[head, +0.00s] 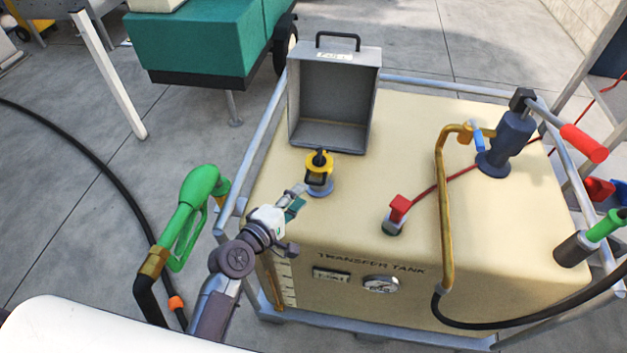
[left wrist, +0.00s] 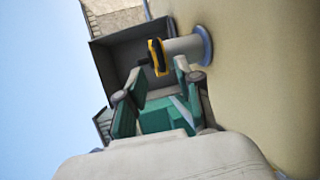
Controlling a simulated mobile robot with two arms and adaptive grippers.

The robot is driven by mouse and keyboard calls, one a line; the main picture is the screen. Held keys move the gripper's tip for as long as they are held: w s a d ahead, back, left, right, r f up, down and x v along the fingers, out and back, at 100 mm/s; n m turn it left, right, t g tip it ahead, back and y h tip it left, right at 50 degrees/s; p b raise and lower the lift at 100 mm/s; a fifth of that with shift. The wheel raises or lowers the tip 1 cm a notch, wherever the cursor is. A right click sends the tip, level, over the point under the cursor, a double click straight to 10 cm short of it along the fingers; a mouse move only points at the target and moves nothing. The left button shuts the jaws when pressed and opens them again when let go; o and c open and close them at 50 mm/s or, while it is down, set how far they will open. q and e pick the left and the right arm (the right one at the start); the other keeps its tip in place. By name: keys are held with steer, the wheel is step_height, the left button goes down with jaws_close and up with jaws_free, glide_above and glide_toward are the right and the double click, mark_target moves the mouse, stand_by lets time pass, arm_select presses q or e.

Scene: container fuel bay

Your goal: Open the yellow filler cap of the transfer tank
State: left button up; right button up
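The yellow filler cap (head: 317,164) with a black top sits on a short neck on top of the cream transfer tank (head: 410,125). My left gripper (head: 297,199) is just in front of the cap, at its lower left, with its teal fingers pointing toward it. In the left wrist view the fingers (left wrist: 158,76) are spread apart and empty. The cap (left wrist: 157,57) shows just beyond the fingertips, roughly in line with the gap, on its grey neck. I cannot tell whether a finger touches it. My right gripper is not in view.
An open grey box (head: 333,105) stands behind the cap. A green fuel nozzle (head: 190,210) hangs left of the tank. A red plug (head: 399,209), a bent brass pipe (head: 445,210) and a blue hand pump (head: 508,140) are to the right. A rail frame surrounds the tank.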

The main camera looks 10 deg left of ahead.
mark_target(313, 184)
arm_select(q)
steer(key=x, duration=0.7)
steer(key=shift+w, duration=0.1)
jaws_close()
steer(key=shift+f, duration=0.1)
